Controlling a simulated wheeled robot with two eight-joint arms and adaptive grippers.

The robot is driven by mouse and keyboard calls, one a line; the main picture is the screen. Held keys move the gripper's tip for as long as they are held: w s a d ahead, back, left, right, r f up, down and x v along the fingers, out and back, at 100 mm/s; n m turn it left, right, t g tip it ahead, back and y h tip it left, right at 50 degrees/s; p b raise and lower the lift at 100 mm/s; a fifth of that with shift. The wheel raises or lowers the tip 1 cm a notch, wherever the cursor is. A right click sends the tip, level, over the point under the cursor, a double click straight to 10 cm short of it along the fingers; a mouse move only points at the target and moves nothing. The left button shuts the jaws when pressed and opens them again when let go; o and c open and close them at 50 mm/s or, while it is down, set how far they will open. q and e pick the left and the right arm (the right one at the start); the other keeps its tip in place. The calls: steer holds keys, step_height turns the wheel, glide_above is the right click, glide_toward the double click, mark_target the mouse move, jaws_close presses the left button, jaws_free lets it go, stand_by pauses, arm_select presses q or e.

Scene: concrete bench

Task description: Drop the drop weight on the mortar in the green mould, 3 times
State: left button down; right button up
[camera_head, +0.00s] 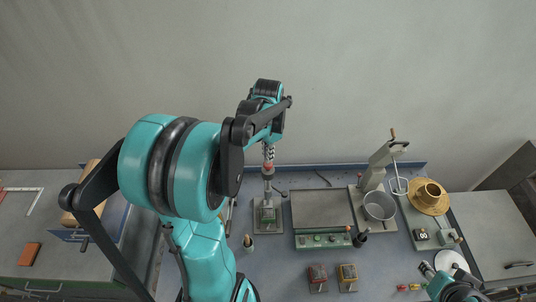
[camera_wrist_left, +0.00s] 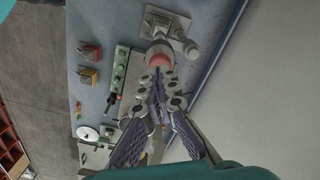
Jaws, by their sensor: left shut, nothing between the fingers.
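The drop weight stand (camera_head: 258,221) is a grey base plate with a slim upright post at the back middle of the bench. A green mould (camera_head: 267,213) sits low on it; its mortar is too small to make out. The drop weight has a red knob (camera_head: 267,168) at its top, directly below my left gripper (camera_head: 268,153). In the left wrist view my left gripper (camera_wrist_left: 159,76) has its fingers together with nothing between them. The red knob (camera_wrist_left: 158,60) lies just beyond the fingertips; I cannot tell whether they touch.
A flat grey table unit with a green control panel (camera_head: 323,240) stands right of the stand. A metal bowl (camera_head: 380,205) under a mixer is farther right. Red (camera_head: 317,278) and yellow (camera_head: 347,277) moulds lie at the front. A brush pot (camera_head: 248,243) is close to the stand.

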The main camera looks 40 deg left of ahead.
arm_select(q)
steer(key=shift+f, duration=0.25)
stand_by(0.5)
steer(key=shift+f+b, duration=1)
steer(key=shift+b, duration=0.05)
steer(key=shift+r, duration=0.1)
steer(key=shift+r+p, duration=1.45)
steer(key=shift+r, duration=0.6)
